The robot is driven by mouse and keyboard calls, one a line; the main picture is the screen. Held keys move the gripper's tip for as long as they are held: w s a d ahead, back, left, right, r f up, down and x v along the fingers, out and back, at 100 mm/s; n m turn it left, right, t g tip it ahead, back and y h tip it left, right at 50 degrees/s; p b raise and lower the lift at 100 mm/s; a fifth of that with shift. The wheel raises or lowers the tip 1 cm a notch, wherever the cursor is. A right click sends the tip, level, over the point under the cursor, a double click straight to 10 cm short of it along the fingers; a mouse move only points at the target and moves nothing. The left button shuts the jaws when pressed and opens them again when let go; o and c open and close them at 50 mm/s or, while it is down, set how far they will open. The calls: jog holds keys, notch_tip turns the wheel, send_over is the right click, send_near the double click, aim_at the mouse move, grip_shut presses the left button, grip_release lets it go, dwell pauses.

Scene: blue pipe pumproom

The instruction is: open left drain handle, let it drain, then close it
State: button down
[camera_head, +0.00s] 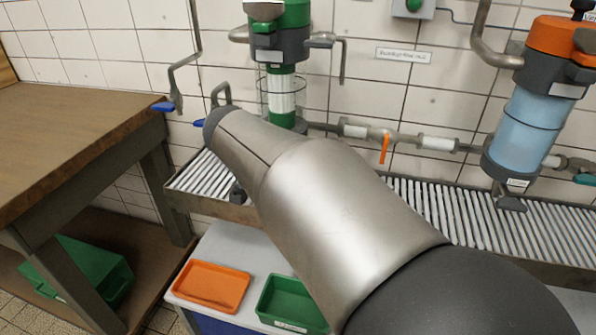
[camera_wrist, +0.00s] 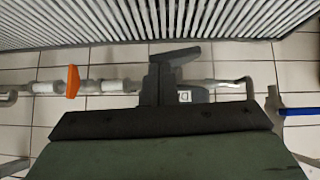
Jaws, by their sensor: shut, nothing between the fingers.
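The left drain handle (camera_wrist: 175,56) is dark grey and shows in the wrist view, which is upside down. It sits on a dark drain fitting under the left filter, with its lever reaching sideways. A small white label is beside the fitting. I see no liquid at the drain.
A slatted grating trough (camera_head: 440,205) runs below the pipes. An orange pipe lever (camera_head: 385,148) is right of the left filter; blue levers (camera_head: 163,106) are left of it. A blue filter (camera_head: 530,125) stands at right. A wooden table (camera_head: 80,140) is at left.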

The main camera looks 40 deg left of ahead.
jog(key=shift+w+d+f+y+b, duration=0.15)
jog(key=shift+y+b, duration=0.15)
jog(key=shift+b, duration=0.35)
jog(key=shift+r, duration=0.2)
